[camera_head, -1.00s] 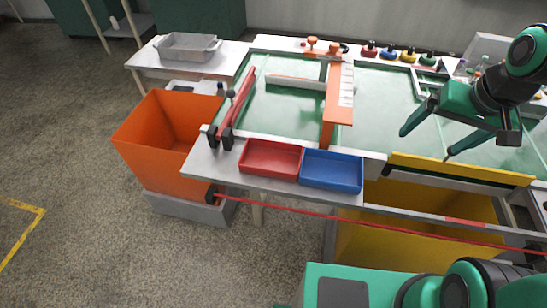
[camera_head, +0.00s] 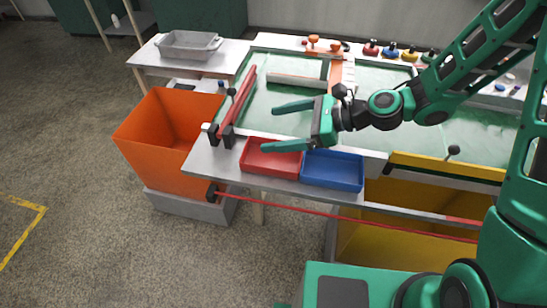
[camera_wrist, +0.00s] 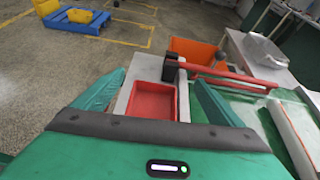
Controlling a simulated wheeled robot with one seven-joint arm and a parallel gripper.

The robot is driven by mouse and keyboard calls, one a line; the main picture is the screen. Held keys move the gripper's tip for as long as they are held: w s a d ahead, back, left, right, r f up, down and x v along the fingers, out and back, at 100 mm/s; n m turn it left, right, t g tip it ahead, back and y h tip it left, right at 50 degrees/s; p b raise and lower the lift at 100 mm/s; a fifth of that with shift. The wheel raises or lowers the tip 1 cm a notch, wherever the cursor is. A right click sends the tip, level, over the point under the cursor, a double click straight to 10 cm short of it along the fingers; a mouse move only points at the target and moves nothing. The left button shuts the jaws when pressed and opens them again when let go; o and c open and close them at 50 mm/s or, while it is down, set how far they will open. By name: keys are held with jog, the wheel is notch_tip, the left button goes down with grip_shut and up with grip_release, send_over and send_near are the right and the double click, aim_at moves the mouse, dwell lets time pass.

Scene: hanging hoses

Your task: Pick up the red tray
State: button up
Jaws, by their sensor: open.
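The red tray (camera_head: 268,160) lies on the front edge of the white and green table, left of the blue tray. It looks empty. In the wrist view the red tray (camera_wrist: 153,102) shows between my two fingers, farther off than the fingertips. My gripper (camera_head: 272,128) is open and empty, with its fingers pointing left. In the head view its lower finger overlaps the tray's back rim. I cannot tell the exact height above it. The wrist view shows both green fingers (camera_wrist: 158,90) spread apart.
A blue tray (camera_head: 332,170) sits just right of the red one. Dark posts with a red bar (camera_head: 238,100) stand to its left. An orange bin (camera_head: 165,135) is beyond the table's left edge. A yellow bin (camera_head: 400,235) is below the front edge. A grey tray (camera_head: 188,45) stands behind.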

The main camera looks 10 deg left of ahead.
send_near(245, 150)
jog(key=shift+w+a+f+m, duration=0.15)
jog(key=shift+a+f+m, duration=0.2)
jog(key=shift+f, duration=0.2)
jog(key=shift+x, duration=3.2)
jog(key=c, duration=0.7)
jog(key=shift+c, duration=0.2)
jog(key=shift+r, duration=0.2)
